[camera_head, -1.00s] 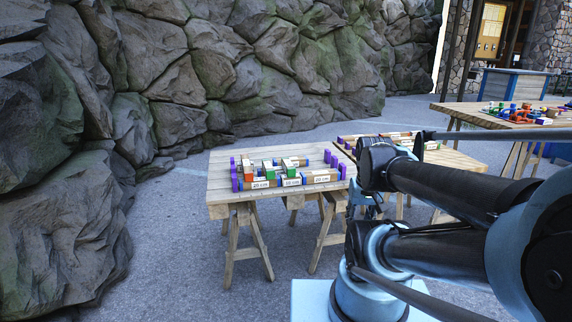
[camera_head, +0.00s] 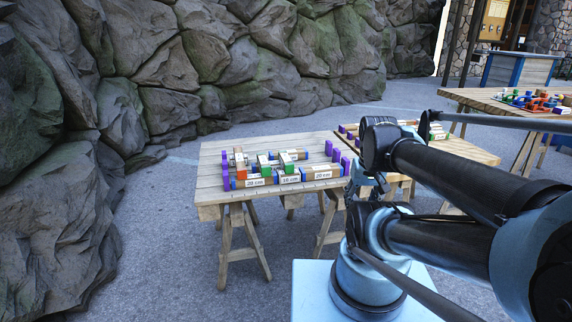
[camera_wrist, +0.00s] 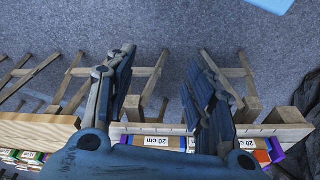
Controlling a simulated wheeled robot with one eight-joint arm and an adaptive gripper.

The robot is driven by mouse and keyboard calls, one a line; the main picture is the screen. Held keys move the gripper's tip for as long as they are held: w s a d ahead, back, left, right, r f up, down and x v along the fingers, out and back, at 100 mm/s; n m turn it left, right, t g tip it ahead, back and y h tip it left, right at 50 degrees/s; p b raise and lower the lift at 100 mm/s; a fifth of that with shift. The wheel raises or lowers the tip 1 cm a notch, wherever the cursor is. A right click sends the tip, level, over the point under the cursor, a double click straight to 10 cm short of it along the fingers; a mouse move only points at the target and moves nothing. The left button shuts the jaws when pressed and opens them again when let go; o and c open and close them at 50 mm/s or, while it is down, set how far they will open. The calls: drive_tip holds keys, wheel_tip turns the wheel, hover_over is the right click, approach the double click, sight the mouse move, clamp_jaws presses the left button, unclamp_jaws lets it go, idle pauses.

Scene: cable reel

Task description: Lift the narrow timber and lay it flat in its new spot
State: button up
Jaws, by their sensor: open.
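Several labelled timber pieces lie on the near sawhorse table (camera_head: 212,165). A row at its front edge carries "20 cm" and "10 cm" labels, including a right-hand "20 cm" piece (camera_head: 322,173). I cannot tell which one is the narrow timber. My gripper (camera_wrist: 160,85) is open and empty in the wrist view, its two fingers spread over the paving beyond the table edge. A "20 cm" timber (camera_wrist: 152,141) shows low between the fingers, partly hidden by the gripper body.
A second table (camera_head: 462,150) with similar pieces is at right, partly behind my arm. A further table (camera_head: 480,98) holds coloured items. A rock wall (camera_head: 200,70) rises at the left and back.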

drive_tip(key=w+a+r, duration=0.3)
drive_tip(key=w+r, duration=0.2)
drive_tip(key=w, duration=0.3)
wheel_tip(320, 180, up, 4)
drive_tip(key=n+t+y, duration=0.1)
drive_tip(key=n+t, duration=0.1)
drive_tip(key=n, duration=0.1)
hover_over(286, 157)
drive_tip(key=s+d, duration=0.2)
drive_tip(key=s, duration=0.4)
drive_tip(key=shift+a+x, duration=0.15)
drive_tip(key=shift+x, duration=4)
drive_tip(key=shift+a+x, duration=0.15)
drive_tip(key=shift+x, duration=3.95)
drive_tip(key=c, duration=1.2)
